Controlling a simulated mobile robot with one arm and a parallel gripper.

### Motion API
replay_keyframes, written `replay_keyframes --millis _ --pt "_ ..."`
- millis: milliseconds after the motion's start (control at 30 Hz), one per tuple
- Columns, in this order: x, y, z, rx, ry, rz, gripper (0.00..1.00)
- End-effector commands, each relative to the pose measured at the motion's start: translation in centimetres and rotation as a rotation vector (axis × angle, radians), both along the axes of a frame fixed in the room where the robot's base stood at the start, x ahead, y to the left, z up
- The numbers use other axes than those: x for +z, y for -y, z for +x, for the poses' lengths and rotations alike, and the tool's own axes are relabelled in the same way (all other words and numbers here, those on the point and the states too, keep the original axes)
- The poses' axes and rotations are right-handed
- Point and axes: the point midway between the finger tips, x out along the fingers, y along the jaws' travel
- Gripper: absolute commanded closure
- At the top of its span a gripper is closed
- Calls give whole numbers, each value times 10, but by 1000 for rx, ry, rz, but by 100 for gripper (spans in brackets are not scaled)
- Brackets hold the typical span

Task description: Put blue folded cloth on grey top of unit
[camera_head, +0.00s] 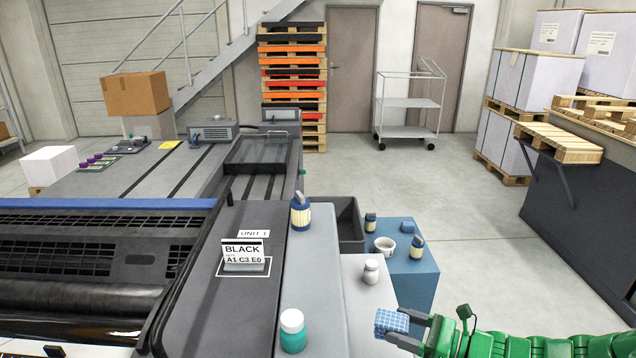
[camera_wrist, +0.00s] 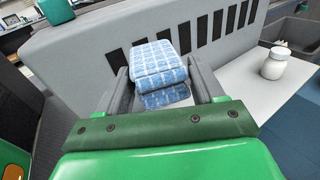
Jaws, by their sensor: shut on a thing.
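The blue folded cloth (camera_head: 391,322), with a light checked pattern, is held in my gripper (camera_head: 412,332) at the lower right of the head view. In the wrist view the cloth (camera_wrist: 160,72) sits between the two fingers of my gripper (camera_wrist: 163,85), which are shut on it. The grey top of the unit (camera_head: 312,262) is to the left of the cloth. In the wrist view the unit's slotted grey side (camera_wrist: 95,65) lies behind the cloth. I cannot tell whether the cloth touches the unit.
On the grey top stand a teal jar with white lid (camera_head: 292,331) and a dark blue bottle (camera_head: 300,212). A white jar (camera_head: 371,271) stands on the lower light ledge. A blue stand (camera_head: 412,285) holds small bottles and a white cup (camera_head: 385,245). A BLACK sign (camera_head: 243,254) stands further left.

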Motion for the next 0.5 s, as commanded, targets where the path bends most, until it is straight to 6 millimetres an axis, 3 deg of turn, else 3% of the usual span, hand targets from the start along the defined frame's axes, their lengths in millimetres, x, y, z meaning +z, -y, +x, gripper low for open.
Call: replay_keyframes --millis 200,500 --pt "11 3 67 -147 2 2 62" --pt "17 13 147 -350 3 1 62"
